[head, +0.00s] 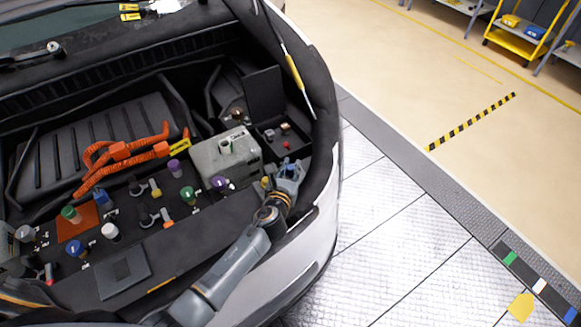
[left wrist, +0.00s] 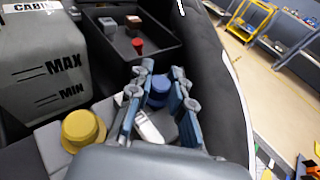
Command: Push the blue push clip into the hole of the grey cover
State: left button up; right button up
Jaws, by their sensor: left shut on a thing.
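My left gripper (head: 287,172) is over the front right corner of the engine bay, right of the grey coolant tank. The clip's lower end is hidden. A light grey surface (left wrist: 50,148), perhaps part of the grey cover, lies below and left of the fingers, beside a yellow cap (left wrist: 82,128). No hole can be made out. A whitish piece (left wrist: 148,126) shows between the fingers. My right gripper is not in view.
The grey tank (head: 225,157) with MAX and MIN marks stands close on the left. A black tray (head: 282,134) with small grey, brownish and red pieces is just behind the gripper. The dark fender edge is close on the right. Orange cables (head: 120,152) lie farther left.

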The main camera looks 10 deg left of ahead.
pick_arm(q)
jog(key=shift+s+f, duration=0.1)
jog(key=shift+f, duration=0.15)
jog(key=o, duration=0.8)
jog(key=shift+f, duration=0.1)
jog(key=shift+a+f, duration=0.1)
jog(key=shift+s, duration=0.3)
jog(key=v, duration=1)
jog(key=shift+s+r, duration=0.15)
jog(key=shift+r, duration=0.2)
jog(key=shift+s+r, duration=0.2)
jog(key=shift+s, duration=0.25)
jog(key=shift+d, duration=0.25)
jog(key=shift+r, duration=0.15)
